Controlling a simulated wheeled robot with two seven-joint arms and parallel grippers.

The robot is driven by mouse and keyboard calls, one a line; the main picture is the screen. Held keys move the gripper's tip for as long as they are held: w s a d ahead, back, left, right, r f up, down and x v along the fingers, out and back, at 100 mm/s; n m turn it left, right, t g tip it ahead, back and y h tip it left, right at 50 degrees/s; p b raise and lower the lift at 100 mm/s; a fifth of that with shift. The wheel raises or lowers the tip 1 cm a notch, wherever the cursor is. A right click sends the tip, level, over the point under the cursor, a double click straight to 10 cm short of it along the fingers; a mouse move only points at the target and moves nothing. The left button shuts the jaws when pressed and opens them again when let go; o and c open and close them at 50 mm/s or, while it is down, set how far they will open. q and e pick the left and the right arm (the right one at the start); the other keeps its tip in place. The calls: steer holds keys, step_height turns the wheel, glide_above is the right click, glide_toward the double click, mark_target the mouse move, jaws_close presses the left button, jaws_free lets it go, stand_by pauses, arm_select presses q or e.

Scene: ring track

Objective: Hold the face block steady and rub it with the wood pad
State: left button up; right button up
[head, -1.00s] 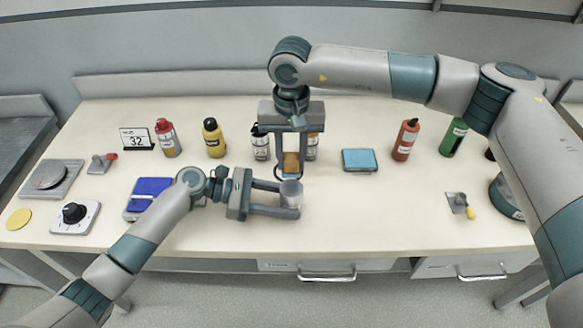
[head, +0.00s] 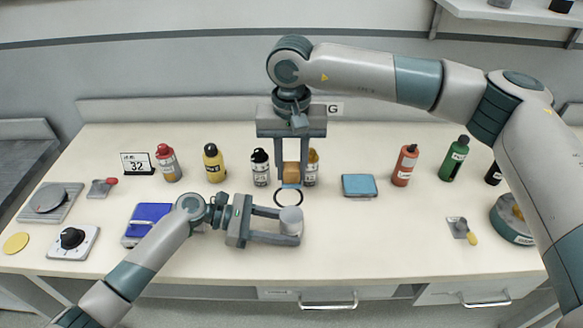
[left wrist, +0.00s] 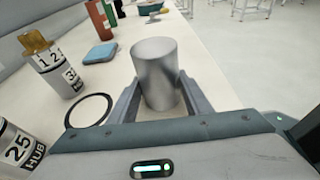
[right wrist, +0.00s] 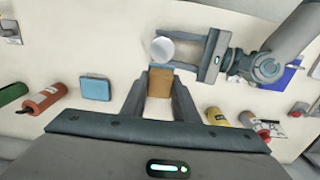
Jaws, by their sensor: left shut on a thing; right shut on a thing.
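The face block, a grey metal cylinder, stands upright between the fingers of my left gripper (head: 288,226). The block shows in the head view (head: 291,217), the left wrist view (left wrist: 157,75) and the right wrist view (right wrist: 162,48). My left gripper is shut on it. My right gripper (head: 291,174) points down and is shut on the wood pad, an orange-brown block (head: 291,170), also in the right wrist view (right wrist: 159,84). The pad is behind the face block in the head view, apart from it. A light blue strip shows under the pad.
A black ring (head: 287,198) lies on the table between the two grippers. A blue pad (head: 359,185) is to the right. The front right tabletop is mostly clear.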

arm_select(q)
steer(key=o, duration=0.9)
steer(key=shift+a, duration=0.1)
steer(key=v, duration=1.2)
